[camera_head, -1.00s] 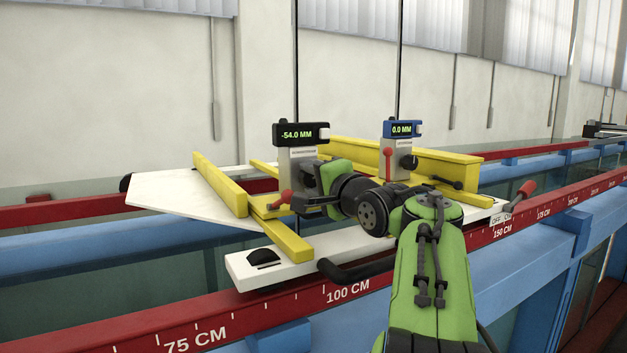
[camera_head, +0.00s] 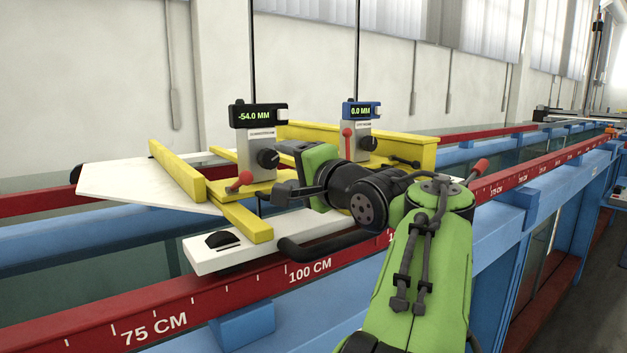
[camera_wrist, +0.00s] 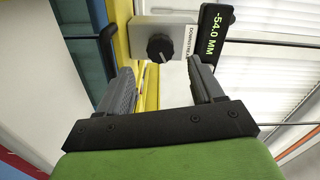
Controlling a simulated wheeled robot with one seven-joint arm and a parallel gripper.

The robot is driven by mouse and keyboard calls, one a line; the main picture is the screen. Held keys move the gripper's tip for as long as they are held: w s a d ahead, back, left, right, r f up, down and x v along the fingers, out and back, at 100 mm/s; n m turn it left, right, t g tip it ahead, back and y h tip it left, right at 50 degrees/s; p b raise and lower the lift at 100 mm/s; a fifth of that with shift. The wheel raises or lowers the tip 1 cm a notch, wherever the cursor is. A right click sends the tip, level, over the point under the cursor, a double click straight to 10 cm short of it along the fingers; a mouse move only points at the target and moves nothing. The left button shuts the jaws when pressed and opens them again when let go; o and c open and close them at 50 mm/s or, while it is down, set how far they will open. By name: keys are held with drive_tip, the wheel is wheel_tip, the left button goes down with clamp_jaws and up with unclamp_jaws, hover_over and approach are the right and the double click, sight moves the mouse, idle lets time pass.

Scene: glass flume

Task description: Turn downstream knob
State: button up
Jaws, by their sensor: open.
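The downstream gauge's black display (camera_head: 258,115) reads -54.0 MM and stands on a grey block. Its round black knob (camera_head: 268,158) is on the block's face. The wrist view shows the knob (camera_wrist: 160,47) beside a label that seems to read DOWNSTREAM (camera_wrist: 190,42). My gripper (camera_head: 273,172) is open and empty in front of the block, to the lower right of the knob. In the wrist view my gripper (camera_wrist: 163,72) has a finger on either side, with the knob beyond the tips and apart from them.
A red-tipped lever (camera_head: 240,181) sits just below left of the knob. The blue upstream gauge (camera_head: 361,110), reading 0.0 MM, stands behind right with a red-tipped lever. Yellow bars (camera_head: 180,170) and a white carriage (camera_head: 225,258) on the red rail (camera_head: 260,285) surround the gauges.

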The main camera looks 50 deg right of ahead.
drive_tip(key=p+v, duration=0.1)
drive_tip(key=v, duration=0.8)
idle(0.9)
